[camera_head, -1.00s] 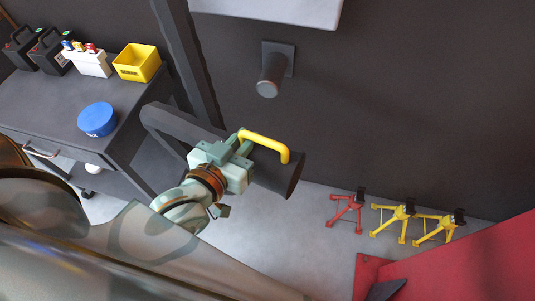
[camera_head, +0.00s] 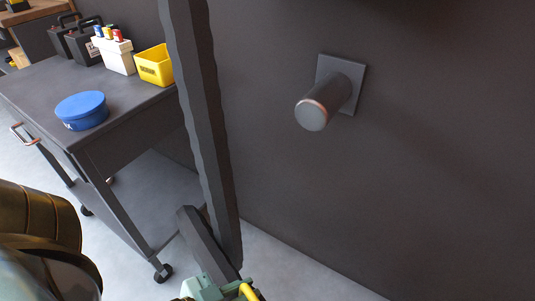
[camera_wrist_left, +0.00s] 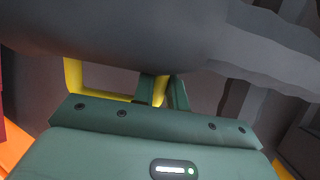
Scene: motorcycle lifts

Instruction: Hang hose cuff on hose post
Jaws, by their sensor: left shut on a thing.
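The hose post (camera_head: 328,100) is a grey peg on a square plate, jutting from the dark wall right of centre in the head view. My left gripper (camera_head: 232,290) is at the bottom edge, below and left of the post and well apart from it. It is shut on the yellow handle (camera_head: 249,292) of the hose cuff. In the left wrist view the cuff (camera_wrist_left: 120,38) is a large dark cylinder across the top, with the handle (camera_wrist_left: 84,84) at the fingers. Most of the cuff is outside the head view. My right gripper is not in view.
A dark ridged upright (camera_head: 202,130) stands left of the post. A dark bar (camera_head: 203,238) slants near its foot. At left is a wheeled cart (camera_head: 40,95) with a blue round tin (camera_head: 82,110) and a yellow bin (camera_head: 155,66). The wall around the post is clear.

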